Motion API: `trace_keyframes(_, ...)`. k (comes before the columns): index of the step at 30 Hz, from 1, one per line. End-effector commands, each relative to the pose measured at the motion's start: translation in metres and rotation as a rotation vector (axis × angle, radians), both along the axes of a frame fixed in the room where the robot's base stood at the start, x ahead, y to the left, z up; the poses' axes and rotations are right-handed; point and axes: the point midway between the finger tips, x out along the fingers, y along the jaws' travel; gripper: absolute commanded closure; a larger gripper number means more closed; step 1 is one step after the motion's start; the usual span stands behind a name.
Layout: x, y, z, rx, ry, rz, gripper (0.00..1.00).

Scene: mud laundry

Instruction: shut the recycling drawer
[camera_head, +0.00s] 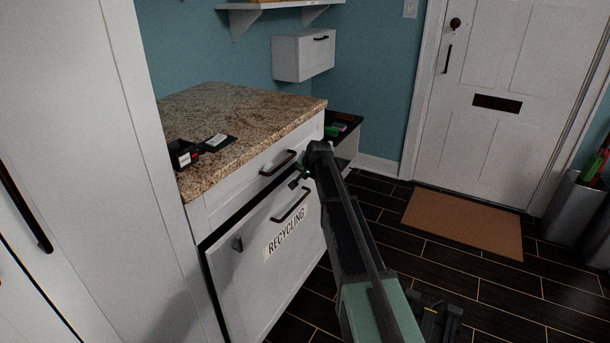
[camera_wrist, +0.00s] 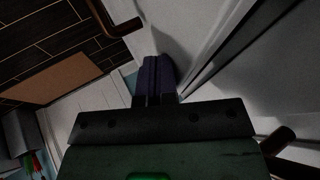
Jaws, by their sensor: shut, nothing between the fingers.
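The recycling drawer (camera_head: 262,262) is a white front lettered RECYCLING, low in the cabinet under the granite counter. A dark gap runs along its top and left edges, so it stands partly open. Its dark bar handle (camera_head: 290,205) is above the lettering; a handle also shows at the upper left of the wrist view (camera_wrist: 118,27). My gripper (camera_head: 297,181) is shut and empty, near the top edge of the drawer front, between the two handles. In the wrist view my closed fingers (camera_wrist: 154,78) point at the white front beside the dark gap; contact cannot be told.
A shallower drawer with a dark handle (camera_head: 278,163) is above, below the granite counter (camera_head: 245,110). Small dark items (camera_head: 184,154) lie on the counter. A tall white cabinet (camera_head: 85,150) stands left. Dark tiled floor (camera_head: 460,275) with a brown doormat (camera_head: 465,222) is open at right.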

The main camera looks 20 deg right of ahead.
Motion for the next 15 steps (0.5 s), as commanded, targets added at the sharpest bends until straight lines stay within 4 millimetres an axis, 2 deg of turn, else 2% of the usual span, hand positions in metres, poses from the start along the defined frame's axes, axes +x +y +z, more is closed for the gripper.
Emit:
trace_keyframes(7,-0.005,-0.003,0.000,0.001,0.000,-0.001,1.00)
trace_keyframes(13,-0.032,-0.022,0.000,0.000,-0.001,0.004,1.00)
trace_keyframes(15,-0.044,-0.022,0.029,0.000,-0.001,0.006,1.00)
